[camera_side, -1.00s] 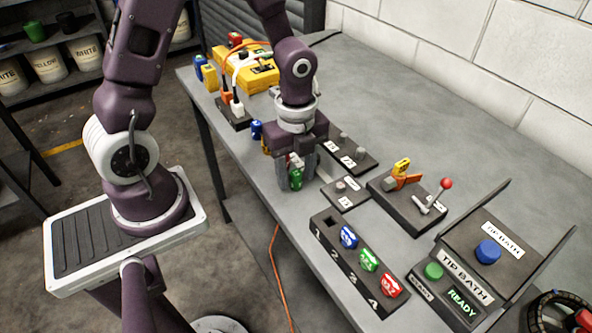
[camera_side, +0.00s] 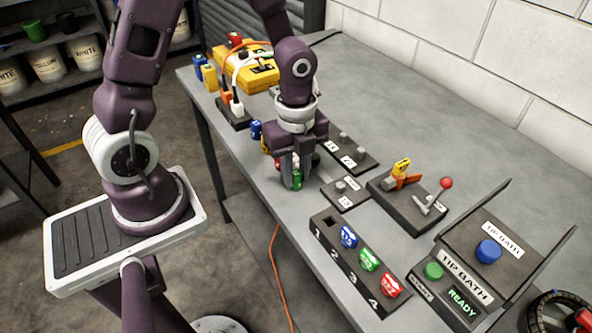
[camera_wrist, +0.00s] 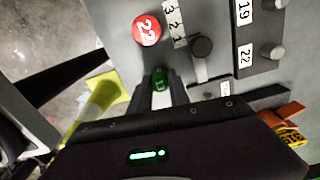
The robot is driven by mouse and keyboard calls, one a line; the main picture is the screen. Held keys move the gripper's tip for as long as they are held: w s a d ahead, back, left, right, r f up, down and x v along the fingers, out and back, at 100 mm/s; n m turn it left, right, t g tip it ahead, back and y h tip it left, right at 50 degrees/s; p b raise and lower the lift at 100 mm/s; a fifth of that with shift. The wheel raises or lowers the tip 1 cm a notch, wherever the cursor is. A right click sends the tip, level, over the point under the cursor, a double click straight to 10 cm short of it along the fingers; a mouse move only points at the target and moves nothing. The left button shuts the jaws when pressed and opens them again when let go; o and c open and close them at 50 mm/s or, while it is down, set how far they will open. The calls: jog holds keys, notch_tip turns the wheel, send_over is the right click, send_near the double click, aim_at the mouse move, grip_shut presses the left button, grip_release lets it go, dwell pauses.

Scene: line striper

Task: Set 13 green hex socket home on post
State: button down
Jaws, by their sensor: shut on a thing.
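The green hex socket (camera_side: 297,179) is between the fingers of my gripper (camera_side: 292,176), which points down over the near part of the bench. It also shows between the fingertips in the wrist view (camera_wrist: 160,80); its marking is too small to read surely. My gripper is shut on it. A small dark plate (camera_side: 352,203) with a short grey post (camera_side: 340,187) and a white label, seemingly 13, lies just right of the gripper. The socket is beside this post, apart from it. How high the socket's lower end is cannot be told.
A red socket marked 22 (camera_wrist: 147,30) stands close to the gripper. A two-post plate (camera_side: 352,153) lies behind. A lever fixture (camera_side: 408,205), a numbered rack (camera_side: 335,258) with blue, green and red pieces, and the tip bath box (camera_side: 490,250) stand to the right.

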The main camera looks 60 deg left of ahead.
jog(key=shift+r, duration=0.7)
jog(key=shift+r, duration=1.85)
jog(key=shift+w, duration=0.1)
jog(key=w+a+r+n, duration=0.1)
jog(key=w+a+r, duration=0.2)
jog(key=w+a, duration=0.55)
jog(key=w+a+r, duration=0.2)
jog(key=w+a, duration=0.6)
jog(key=a, duration=0.1)
jog(key=shift+a+f, duration=0.15)
jog(key=shift+f, duration=1.2)
jog(key=shift+a+f, duration=0.1)
jog(key=shift+f, duration=1.2)
jog(key=shift+f, duration=1.7)
jog(key=c, duration=1.1)
grip_release()
jog(key=shift+c, duration=0.2)
